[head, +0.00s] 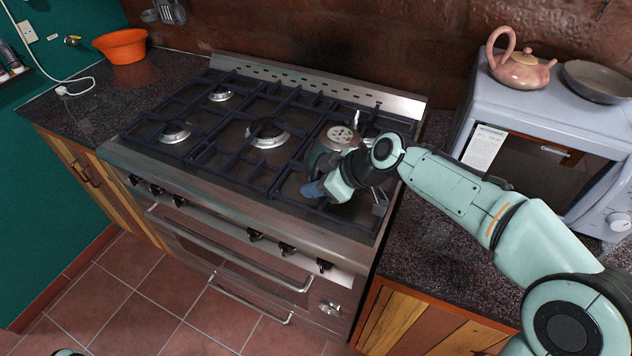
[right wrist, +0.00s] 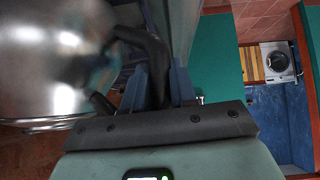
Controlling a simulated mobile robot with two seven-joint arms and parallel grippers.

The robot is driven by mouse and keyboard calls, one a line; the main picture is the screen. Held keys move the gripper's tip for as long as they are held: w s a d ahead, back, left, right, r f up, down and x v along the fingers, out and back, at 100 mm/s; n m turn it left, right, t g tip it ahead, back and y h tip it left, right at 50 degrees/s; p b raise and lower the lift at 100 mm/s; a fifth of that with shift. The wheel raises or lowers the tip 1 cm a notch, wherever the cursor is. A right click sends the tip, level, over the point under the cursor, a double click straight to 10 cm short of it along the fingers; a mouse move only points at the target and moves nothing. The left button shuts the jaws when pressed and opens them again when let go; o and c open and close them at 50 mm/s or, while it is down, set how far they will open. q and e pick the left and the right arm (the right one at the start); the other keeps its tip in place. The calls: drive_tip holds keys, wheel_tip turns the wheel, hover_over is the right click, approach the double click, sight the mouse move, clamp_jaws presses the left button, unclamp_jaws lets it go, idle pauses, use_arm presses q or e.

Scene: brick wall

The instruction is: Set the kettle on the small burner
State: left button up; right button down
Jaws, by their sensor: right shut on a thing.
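The kettle, a shiny metal one with a patterned lid (head: 338,135), is over the right side of the gas stove (head: 325,270). In the right wrist view its polished body (right wrist: 45,50) fills the left, with a black handle (right wrist: 152,62) between the fingers. My right gripper (head: 318,188) is shut on the kettle's handle at the stove's front right. I cannot tell whether the kettle touches the grate. Burners show at back left (head: 221,95), front left (head: 174,132), centre (head: 267,133) and back right (head: 372,135); the kettle and my arm hide the front right area. My left gripper is out of view.
A dark raised grate (head: 205,150) covers the stovetop, its left and centre clear. An oven (head: 550,165) on the right counter carries a pink teapot (head: 521,70) and a pan (head: 598,80). An orange bowl (head: 122,46) stands on the left counter. Knobs line the stove's front.

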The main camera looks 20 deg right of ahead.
drive_tip(key=shift+f+b, duration=0.25)
drive_tip(key=shift+b, duration=0.15)
drive_tip(key=c, duration=0.8)
unclamp_jaws()
drive_tip(key=shift+f, duration=0.2)
drive_tip(key=v, duration=1.3)
drive_tip(key=shift+s+r, duration=0.15)
drive_tip(key=shift+r, duration=0.2)
